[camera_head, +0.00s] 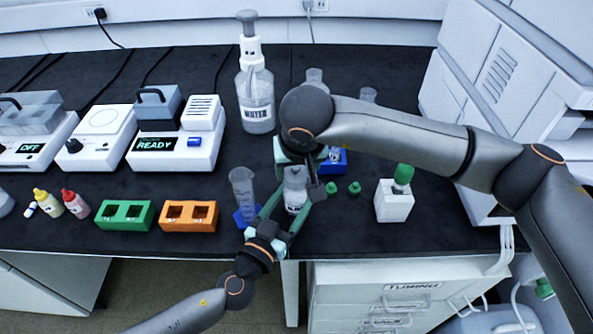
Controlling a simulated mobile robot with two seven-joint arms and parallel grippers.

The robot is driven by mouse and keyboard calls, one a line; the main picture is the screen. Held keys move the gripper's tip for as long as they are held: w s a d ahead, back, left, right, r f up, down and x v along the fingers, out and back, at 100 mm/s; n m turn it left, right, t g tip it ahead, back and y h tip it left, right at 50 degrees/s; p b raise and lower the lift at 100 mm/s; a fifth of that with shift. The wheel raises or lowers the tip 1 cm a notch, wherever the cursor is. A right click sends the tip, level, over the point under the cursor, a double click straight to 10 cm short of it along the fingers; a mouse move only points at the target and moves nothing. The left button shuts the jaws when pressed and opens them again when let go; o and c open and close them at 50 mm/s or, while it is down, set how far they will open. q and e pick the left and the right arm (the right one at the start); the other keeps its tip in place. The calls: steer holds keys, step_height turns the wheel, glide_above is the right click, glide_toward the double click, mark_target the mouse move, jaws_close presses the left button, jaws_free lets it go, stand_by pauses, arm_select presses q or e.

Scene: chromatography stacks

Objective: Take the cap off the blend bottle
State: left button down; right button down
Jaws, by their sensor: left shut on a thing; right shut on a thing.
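A small clear-white bottle (295,196), which I take to be the blend bottle, stands upright near the table's front edge. My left gripper (287,208) reaches in from the front and is shut on its body. My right gripper (299,168) points down from above and is shut at the bottle's top. The cap is hidden behind the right gripper, so I cannot tell whether it is still seated on the neck. A label on the bottle is too small to read.
Two loose green caps (354,188) lie right of the bottle, before a white block with a green-topped item (395,203). A graduated cylinder (242,190) stands close on the left. Orange (188,202) and green racks (125,202) sit further left. A water bottle (257,112) stands behind.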

mark_target(296, 170)
steer(key=shift+r, duration=0.7)
steer(key=shift+r, duration=2)
arm_select(q)
jaws_free()
